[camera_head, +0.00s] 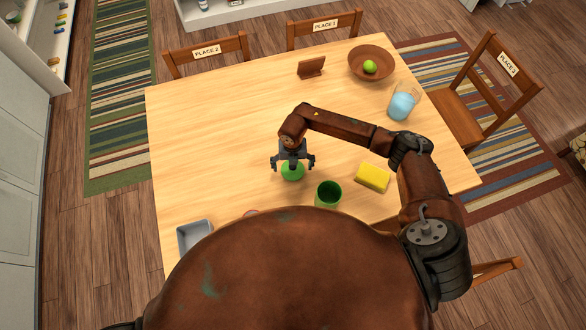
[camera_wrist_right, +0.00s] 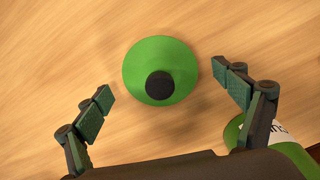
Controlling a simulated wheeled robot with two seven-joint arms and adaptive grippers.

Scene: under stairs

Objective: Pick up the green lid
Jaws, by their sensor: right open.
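The green lid (camera_head: 292,172) lies on the wooden table, round with a dark knob. In the right wrist view the lid (camera_wrist_right: 160,70) shows whole, its black knob near the middle. My right gripper (camera_head: 293,163) is open above the lid, and hides part of it in the head view. In the right wrist view the open fingers of the right gripper (camera_wrist_right: 168,98) stand apart on either side, not touching the lid. A green canister (camera_head: 328,193) stands open on the table to the right of the lid. My left gripper is not in view.
A yellow sponge (camera_head: 373,177) lies right of the canister. A grey tray (camera_head: 194,235) is at the front left. A brown bowl (camera_head: 358,57) with a green fruit, a jug of blue liquid (camera_head: 402,106) and a small brown stand (camera_head: 311,67) are farther back.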

